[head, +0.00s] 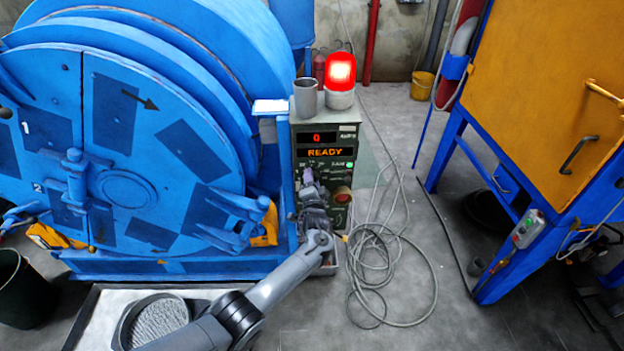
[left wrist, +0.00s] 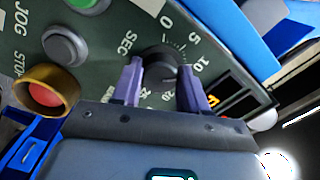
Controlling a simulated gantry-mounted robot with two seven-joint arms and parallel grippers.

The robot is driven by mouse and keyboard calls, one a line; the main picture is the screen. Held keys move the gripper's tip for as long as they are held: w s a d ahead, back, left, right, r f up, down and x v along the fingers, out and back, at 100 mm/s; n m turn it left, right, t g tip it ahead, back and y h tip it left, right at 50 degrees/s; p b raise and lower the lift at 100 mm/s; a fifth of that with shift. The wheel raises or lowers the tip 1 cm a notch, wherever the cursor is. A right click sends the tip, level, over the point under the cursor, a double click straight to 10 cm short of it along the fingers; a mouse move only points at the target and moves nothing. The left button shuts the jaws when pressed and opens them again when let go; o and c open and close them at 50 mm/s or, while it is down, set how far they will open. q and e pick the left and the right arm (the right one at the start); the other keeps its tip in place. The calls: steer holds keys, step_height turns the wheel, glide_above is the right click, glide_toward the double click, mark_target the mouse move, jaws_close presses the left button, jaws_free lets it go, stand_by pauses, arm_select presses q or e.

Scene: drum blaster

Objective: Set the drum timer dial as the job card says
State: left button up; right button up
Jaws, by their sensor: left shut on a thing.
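The timer dial (left wrist: 160,70) is a round black knob on the dark control panel (left wrist: 112,22). In the left wrist view its scale shows 0, 5, 10 and further numbers, with "SEC" beside it. My left gripper (left wrist: 159,78) is shut on the dial, one purple finger on each side. The dial's pointer is too unclear to read. In the head view my left gripper (head: 308,185) covers the dial at the front of the control box (head: 345,150). Its display (head: 324,153) reads "READY" with a red 0 above. My right gripper is not in view.
The blue drum (head: 125,150) stands left of the box. A lit red beacon (head: 341,72) and a grey cup (head: 305,97) stand on the box. In the wrist view, a red stop button (left wrist: 52,92) and a grey button (left wrist: 65,45) are near the fingers. Cable (head: 385,250) lies on the floor.

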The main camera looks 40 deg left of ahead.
arm_select(q)
steer(key=shift+m, duration=0.5)
steer(key=o, duration=1)
steer(key=shift+o, duration=0.2)
steer(key=p+v, duration=0.5)
steer(key=v, duration=0.5)
steer(key=shift+s+d, duration=0.2)
steer(key=shift+s, duration=0.05)
